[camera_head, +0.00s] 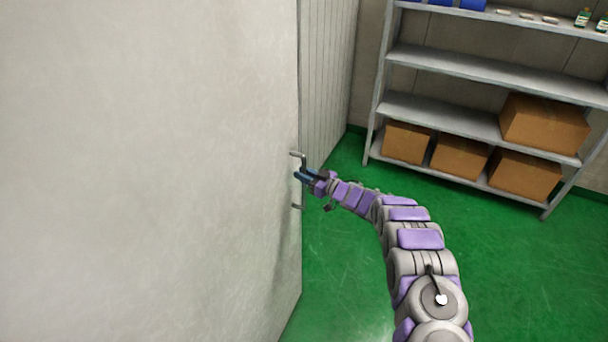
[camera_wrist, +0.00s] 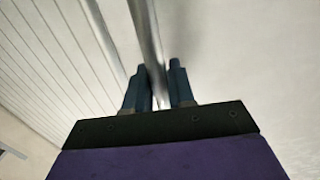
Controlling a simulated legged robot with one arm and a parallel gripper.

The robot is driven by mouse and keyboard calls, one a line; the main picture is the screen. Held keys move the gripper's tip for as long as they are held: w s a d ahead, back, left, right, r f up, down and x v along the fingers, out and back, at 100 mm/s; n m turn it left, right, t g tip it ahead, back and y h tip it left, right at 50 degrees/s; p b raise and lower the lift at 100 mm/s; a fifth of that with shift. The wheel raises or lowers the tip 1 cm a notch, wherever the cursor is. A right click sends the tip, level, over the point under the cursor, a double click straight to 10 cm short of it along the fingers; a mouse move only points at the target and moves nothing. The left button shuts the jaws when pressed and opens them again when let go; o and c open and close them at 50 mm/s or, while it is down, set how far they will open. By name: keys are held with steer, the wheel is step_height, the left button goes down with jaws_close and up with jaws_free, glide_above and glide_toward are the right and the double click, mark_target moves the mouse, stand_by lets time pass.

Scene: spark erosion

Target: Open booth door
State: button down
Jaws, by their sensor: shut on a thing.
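The booth door (camera_head: 160,170) is a large pale panel filling the left of the head view. A metal bar handle (camera_head: 296,154) stands out near its right edge, with its middle hidden by my gripper. My gripper (camera_head: 299,176) is at that handle, with its dark blue fingers around the bar. In the wrist view the handle (camera_wrist: 147,40) runs down between the two fingers of my gripper (camera_wrist: 160,85), which are shut on it. The pale door surface (camera_wrist: 240,60) lies behind, to the right.
A ribbed pale wall (camera_head: 325,80) stands just past the door edge. A metal shelf unit (camera_head: 480,72) with cardboard boxes (camera_head: 543,122) stands at the back right. The green floor (camera_head: 345,260) is clear beside the door.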

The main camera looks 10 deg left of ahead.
steer(key=s+d+m+t+h+b, duration=0.1)
steer(key=s+d+m+t+h, duration=0.1)
steer(key=s+d, duration=0.6)
steer(key=s+d+m+t+h+b, duration=0.1)
steer(key=s+d, duration=0.7)
steer(key=d, duration=0.8)
steer(key=shift+s+m+t+h, duration=0.15)
steer(key=shift+m+t+h, duration=0.35)
steer(key=shift+t, duration=0.4)
steer(key=c, duration=1.1)
jaws_free()
steer(key=v, duration=1.7)
steer(key=shift+d, duration=0.25)
steer(key=shift+f, duration=0.1)
